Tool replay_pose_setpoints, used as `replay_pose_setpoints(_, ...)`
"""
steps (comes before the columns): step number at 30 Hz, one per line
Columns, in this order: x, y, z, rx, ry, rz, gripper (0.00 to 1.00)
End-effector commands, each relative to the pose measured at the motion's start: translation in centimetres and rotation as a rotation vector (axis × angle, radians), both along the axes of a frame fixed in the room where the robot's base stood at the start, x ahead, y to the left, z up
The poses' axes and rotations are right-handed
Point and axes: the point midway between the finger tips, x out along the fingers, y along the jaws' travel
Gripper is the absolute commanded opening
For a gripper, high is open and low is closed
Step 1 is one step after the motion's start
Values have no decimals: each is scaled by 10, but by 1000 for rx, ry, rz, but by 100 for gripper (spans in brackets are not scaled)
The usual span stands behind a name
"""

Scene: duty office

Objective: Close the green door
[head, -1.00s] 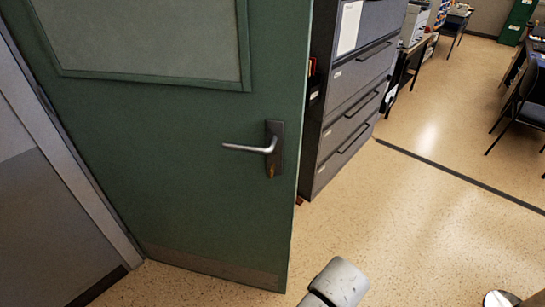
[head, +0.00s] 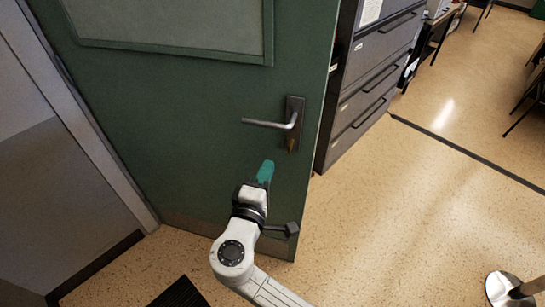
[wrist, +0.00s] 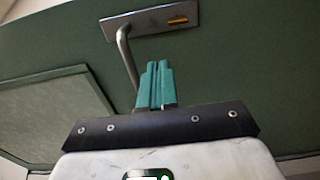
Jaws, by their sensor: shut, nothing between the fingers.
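The green door (head: 150,120) stands open in the head view, with a grey window panel (head: 170,25) in its upper part. Its metal lever handle (head: 268,124) sits on a dark plate near the door's right edge. My gripper (head: 266,168) is in front of the door, a little below the handle, with its teal fingers shut and empty. In the wrist view the shut fingers (wrist: 156,80) point at the green door (wrist: 230,70), and the handle (wrist: 125,50) shows just beyond them. I cannot tell whether the fingers touch the door.
A grey filing cabinet (head: 375,80) stands just right of the door's free edge. The door frame (head: 75,110) and a grey wall (head: 45,170) are at left. A dark floor mat (head: 178,293) lies at the bottom.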

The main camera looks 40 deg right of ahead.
Motion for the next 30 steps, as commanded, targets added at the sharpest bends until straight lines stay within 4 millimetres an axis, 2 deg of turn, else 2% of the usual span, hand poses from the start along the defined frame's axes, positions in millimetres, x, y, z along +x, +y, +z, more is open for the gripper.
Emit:
replay_pose_setpoints(12, 38, -71, 2, 4, 0, -5, 0)
replay_pose_setpoints(18, 53, -98, 1, 4, 1, -5, 0)
replay_pose_setpoints(24, 60, -110, 0, 4, 0, -4, 0)
replay_pose_setpoints(30, 61, -112, -1, 5, -1, -3, 0)
